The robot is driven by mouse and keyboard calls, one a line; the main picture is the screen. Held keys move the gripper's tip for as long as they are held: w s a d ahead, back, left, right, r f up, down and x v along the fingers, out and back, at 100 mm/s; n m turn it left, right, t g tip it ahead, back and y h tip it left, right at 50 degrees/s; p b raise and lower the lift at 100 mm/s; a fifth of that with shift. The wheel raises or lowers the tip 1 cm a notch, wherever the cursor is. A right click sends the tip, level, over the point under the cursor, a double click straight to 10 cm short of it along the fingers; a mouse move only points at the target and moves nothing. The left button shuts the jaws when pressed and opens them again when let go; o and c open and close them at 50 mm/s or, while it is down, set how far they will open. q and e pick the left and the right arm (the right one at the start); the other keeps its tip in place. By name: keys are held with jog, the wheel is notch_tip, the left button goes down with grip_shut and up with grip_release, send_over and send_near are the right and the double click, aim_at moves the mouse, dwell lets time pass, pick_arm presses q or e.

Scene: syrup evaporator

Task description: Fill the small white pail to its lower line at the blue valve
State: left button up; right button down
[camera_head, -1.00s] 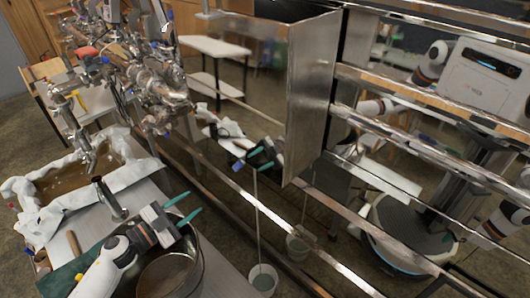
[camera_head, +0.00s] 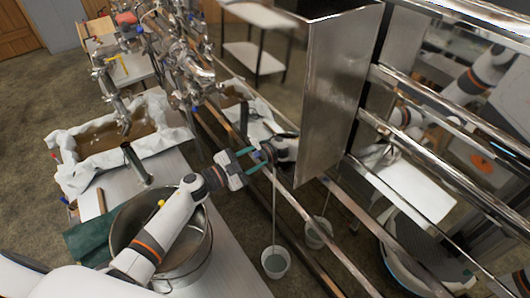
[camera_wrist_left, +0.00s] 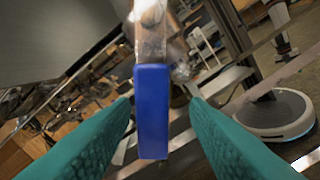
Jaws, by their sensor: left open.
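The blue valve's handle (camera_head: 258,155) is on the near side of the steel tank. It also shows in the left wrist view (camera_wrist_left: 152,110) as a blue lever hanging from a metal stem. My left gripper (camera_head: 251,160) is open, its teal fingers either side of the lever, with gaps visible in the wrist view. The small white pail (camera_head: 275,262) stands upright on the floor below. A thin pale line drops from the valve area into it, perhaps a stream; I cannot tell surely. The pail's inside looks greyish; its lines are too small to read. My right gripper is out of view.
A large steel pot (camera_head: 201,255) stands on the bench beneath my left arm, with a green cloth (camera_head: 95,238) beside it. A cloth-lined trough (camera_head: 75,172) of brown liquid is at left. The shiny steel tank (camera_head: 335,90) and rails (camera_head: 430,105) at right carry reflections.

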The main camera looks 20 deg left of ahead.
pick_arm(q)
jog(key=shift+x, duration=0.8)
jog(key=shift+w+a, duration=0.1)
jog(key=shift+a, duration=0.2)
jog(key=shift+w+a, duration=0.1)
jog(key=shift+c, duration=0.3)
jog(key=c, duration=0.3)
grip_shut()
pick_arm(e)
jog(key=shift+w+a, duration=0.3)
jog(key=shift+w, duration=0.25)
